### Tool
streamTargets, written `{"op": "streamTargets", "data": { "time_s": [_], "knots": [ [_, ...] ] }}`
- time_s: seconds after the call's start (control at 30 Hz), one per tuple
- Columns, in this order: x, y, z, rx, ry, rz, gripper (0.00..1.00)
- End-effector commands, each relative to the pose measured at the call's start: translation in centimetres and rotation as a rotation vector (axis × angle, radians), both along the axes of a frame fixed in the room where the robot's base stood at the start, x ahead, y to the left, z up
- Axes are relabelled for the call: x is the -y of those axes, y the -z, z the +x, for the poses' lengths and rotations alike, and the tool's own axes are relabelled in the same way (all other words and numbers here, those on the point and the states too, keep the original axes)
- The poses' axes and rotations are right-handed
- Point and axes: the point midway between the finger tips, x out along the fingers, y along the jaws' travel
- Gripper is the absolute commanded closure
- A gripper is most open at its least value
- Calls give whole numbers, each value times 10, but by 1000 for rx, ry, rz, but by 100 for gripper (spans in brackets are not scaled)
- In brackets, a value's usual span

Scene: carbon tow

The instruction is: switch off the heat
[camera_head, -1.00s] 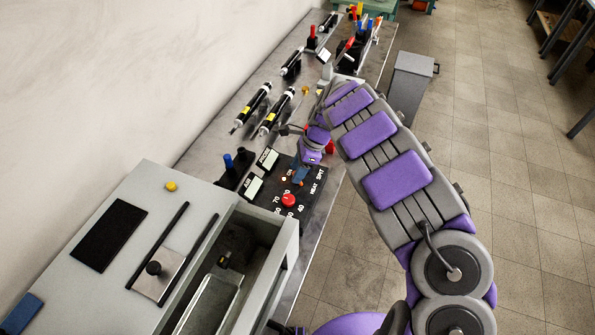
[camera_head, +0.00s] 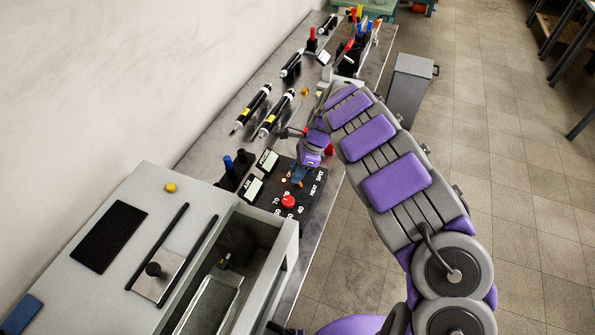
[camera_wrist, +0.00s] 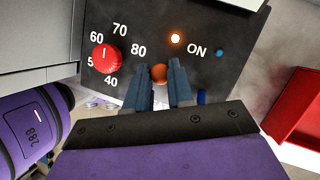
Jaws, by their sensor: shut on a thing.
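The black control panel (camera_head: 268,195) lies on the bench and bears the words HEAT and ON. It has a red dial (camera_head: 288,201), which in the wrist view (camera_wrist: 105,58) is ringed by numbers from 40 to 80. A small round lamp (camera_wrist: 175,38) glows beside ON. My gripper (camera_wrist: 166,72) is at the panel, its two blue-grey fingers shut on an orange-brown round-ended knob (camera_wrist: 160,72). The knob's lower part is hidden by the fingers. In the head view my gripper (camera_head: 298,183) sits just beyond the red dial.
A grey open-topped box (camera_head: 250,225) stands on the near side of the panel. Black cylinders (camera_head: 275,115) lie farther along the bench. A red tray (camera_wrist: 300,115) shows at right in the wrist view.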

Motion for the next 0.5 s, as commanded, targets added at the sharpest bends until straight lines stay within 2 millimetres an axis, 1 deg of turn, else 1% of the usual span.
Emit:
{"op": "streamTargets", "data": {
  "time_s": [0.17, 0.5],
  "knots": [
    [0, -2, 2, 6, 2, 9, 100],
    [3, -6, -2, 22, 4, 69, 100]
  ]
}}
